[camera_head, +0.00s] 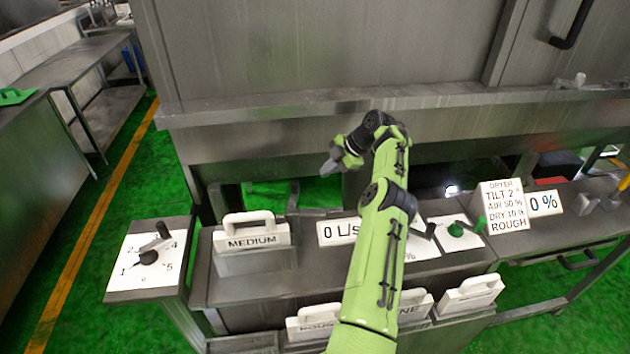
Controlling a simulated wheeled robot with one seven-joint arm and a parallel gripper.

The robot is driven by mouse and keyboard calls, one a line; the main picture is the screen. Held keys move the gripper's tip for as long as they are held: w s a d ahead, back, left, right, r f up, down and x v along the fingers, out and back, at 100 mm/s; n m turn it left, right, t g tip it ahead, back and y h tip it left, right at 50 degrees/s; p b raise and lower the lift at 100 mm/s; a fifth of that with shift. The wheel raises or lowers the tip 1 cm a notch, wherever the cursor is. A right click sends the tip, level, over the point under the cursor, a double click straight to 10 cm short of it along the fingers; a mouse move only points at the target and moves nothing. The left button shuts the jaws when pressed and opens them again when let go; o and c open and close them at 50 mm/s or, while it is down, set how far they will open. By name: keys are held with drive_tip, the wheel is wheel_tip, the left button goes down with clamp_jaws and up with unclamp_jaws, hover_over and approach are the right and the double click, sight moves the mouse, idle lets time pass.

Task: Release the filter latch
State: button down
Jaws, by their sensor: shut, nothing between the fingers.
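My gripper (331,167) is shut and empty, at the end of my green arm, which reaches up the middle of the view. It hangs in front of the dark gap under the large steel housing (250,114), beyond the console. A white filter cassette marked MEDIUM (252,240) stands upright in the console at left, with a handle on top. A grey bracket or lever (293,198) rises behind the console, below and left of my gripper and apart from it. I cannot tell whether it is the filter latch. My arm hides part of the console.
A dial box (148,258) stands at left. Several more cassettes, one marked ROUGH (312,324), sit along the front. A 0 L/s display (339,231), a green knob (456,230) and a DRYER card (505,205) stand on the console. Green floor is free at left.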

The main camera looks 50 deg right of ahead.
drive_tip(key=p+v, duration=0.1)
drive_tip(key=v, duration=0.4)
drive_tip(key=shift+s+d+r+p, duration=0.15)
drive_tip(key=shift+s+r+p, duration=0.15)
drive_tip(key=shift+p, duration=0.1)
